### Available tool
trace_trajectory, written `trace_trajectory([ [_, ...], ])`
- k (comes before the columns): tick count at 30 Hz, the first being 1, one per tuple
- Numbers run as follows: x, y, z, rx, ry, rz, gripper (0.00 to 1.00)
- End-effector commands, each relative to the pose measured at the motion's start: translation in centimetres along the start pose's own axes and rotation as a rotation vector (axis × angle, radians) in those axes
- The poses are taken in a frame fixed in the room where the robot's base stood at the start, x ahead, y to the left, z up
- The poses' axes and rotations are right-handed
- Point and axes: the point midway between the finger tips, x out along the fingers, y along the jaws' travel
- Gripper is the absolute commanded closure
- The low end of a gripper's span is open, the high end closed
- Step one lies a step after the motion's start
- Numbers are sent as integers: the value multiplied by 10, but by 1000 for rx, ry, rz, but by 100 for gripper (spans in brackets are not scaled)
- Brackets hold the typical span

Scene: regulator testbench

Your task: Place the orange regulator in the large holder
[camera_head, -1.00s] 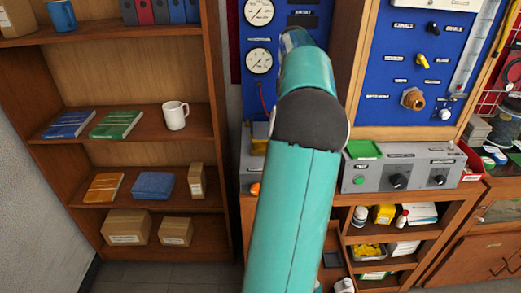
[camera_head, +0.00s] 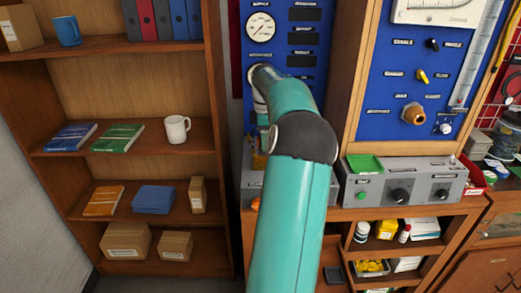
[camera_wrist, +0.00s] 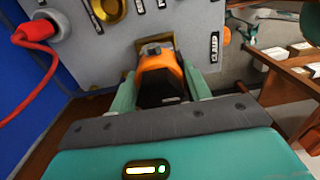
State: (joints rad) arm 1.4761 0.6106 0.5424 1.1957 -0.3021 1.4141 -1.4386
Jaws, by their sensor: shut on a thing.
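The orange regulator (camera_wrist: 160,72) sits between the two green fingers of my gripper (camera_wrist: 160,92) in the wrist view. The jaws are shut on it. It has a dark underside facing the wrist, and its far end is close to a grey panel face; I cannot tell whether they touch. A brass ring-like fitting (camera_wrist: 106,10) is on that panel, up and left of the regulator. I cannot tell which part is the large holder. In the head view my arm hides most of the gripper and the regulator.
A red plug and cable (camera_wrist: 36,30) are at the left of the grey panel. An orange knob (camera_wrist: 225,36) is to the right. In the head view, a grey control box (camera_head: 402,182) stands right of my arm, and a wooden bookshelf (camera_head: 130,168) stands left.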

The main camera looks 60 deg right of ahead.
Motion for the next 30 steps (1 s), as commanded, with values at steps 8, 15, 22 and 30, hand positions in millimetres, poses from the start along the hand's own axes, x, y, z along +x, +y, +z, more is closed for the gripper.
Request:
trace_trajectory([
  [8, 20, 5, -14, -1, 0, -1, 99],
  [15, 45, 5, -12, 0, -1, 3, 99],
  [22, 45, 5, -12, 0, -1, 3, 99],
  [30, 49, 5, -12, -1, 0, 1, 30],
])
